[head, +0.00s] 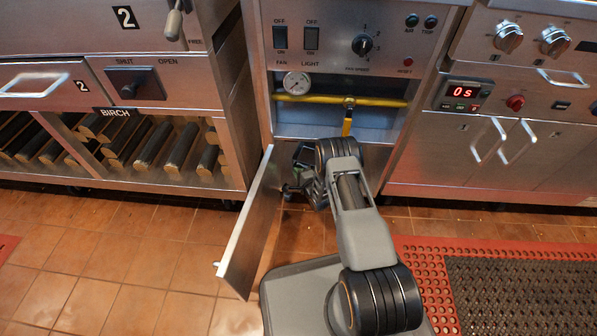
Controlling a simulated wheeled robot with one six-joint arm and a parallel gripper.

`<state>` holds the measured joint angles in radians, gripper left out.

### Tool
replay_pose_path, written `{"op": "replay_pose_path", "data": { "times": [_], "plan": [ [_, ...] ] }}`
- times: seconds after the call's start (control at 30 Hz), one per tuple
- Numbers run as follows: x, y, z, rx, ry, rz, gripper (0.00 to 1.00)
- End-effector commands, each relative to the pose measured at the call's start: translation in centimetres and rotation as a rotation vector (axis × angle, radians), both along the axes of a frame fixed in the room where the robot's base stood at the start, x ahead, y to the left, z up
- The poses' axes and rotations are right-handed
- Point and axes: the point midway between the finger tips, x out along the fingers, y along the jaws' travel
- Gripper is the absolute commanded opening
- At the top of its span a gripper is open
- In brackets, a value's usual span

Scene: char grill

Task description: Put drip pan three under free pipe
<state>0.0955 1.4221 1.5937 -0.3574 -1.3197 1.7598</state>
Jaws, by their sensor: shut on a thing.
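My gripper (290,192) is low at the open front of the middle cabinet, just right of its open door (247,228). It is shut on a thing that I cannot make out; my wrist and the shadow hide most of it. No drip pan can be told apart in this view. A yellow pipe (385,101) with a yellow valve lever (347,124) runs across the recess above my arm. The lever points down.
The cabinet door stands swung out over the tiled floor. Birch logs (155,143) fill a rack at left. A red-edged mat (430,290) lies at right, below a closed steel cabinet (470,160).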

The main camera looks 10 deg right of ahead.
Motion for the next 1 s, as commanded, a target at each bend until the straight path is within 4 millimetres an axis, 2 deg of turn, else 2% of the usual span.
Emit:
{"op": "replay_pose_path", "data": {
  "times": [0.3,0.57,0.6,0.87,1.0],
  "plan": [
    [0.04,1.04,-0.01,0.000,0.000,-0.003,0.00],
    [0.05,1.12,-0.02,0.000,0.000,-0.003,0.00],
    [0.05,1.12,-0.02,-0.001,0.000,-0.004,0.16],
    [0.06,1.11,-0.01,-0.001,0.000,-0.004,0.41],
    [0.06,1.09,0.00,-0.001,0.000,-0.004,0.42]
  ]
}}
